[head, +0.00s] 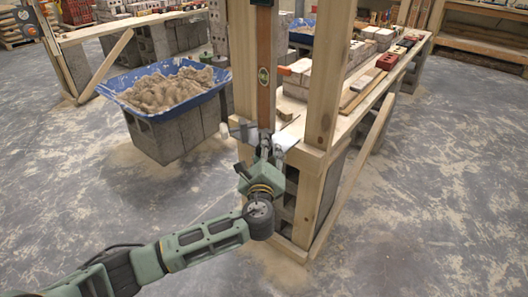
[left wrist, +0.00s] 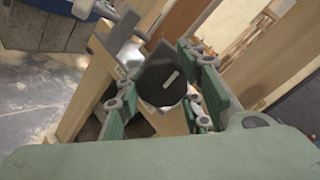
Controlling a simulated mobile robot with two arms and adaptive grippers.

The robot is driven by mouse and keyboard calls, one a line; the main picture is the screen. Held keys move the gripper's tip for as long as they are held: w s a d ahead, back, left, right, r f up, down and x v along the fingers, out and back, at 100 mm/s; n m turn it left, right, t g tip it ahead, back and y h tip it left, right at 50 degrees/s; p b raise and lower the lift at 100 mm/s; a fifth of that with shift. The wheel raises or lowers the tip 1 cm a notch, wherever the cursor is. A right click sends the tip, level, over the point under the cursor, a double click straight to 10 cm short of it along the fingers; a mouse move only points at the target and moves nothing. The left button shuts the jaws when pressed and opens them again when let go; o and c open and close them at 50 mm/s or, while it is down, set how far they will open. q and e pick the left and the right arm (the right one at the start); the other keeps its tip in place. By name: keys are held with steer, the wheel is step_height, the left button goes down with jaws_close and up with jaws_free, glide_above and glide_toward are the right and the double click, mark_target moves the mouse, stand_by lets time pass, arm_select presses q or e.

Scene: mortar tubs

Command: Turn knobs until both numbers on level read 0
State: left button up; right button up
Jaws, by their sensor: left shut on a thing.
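A wooden level (head: 264,100) stands upright against the wooden frame in the head view, with a yellow-green vial in it. No numbers on it can be read. A black round knob (left wrist: 162,78) with a small pale mark shows in the left wrist view, between the green fingers of my left gripper (left wrist: 160,98). My left gripper (head: 265,150) is at the foot of the level in the head view, shut on the knob. The fingers hide the knob there. Grey metal fittings (head: 243,130) stick out beside it. My right gripper is not in view.
Wooden posts (head: 326,80) rise right beside the gripper. A blue tub (head: 205,100) of sandy mortar stands on grey blocks (head: 160,141) to the left. A bench with bricks (head: 385,37) runs back right. The concrete floor (head: 440,180) at right is clear.

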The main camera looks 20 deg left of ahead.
arm_select(q)
steer(key=shift+f, duration=0.15)
steer(key=shift+c, duration=1)
steer(key=shift+f, duration=0.1)
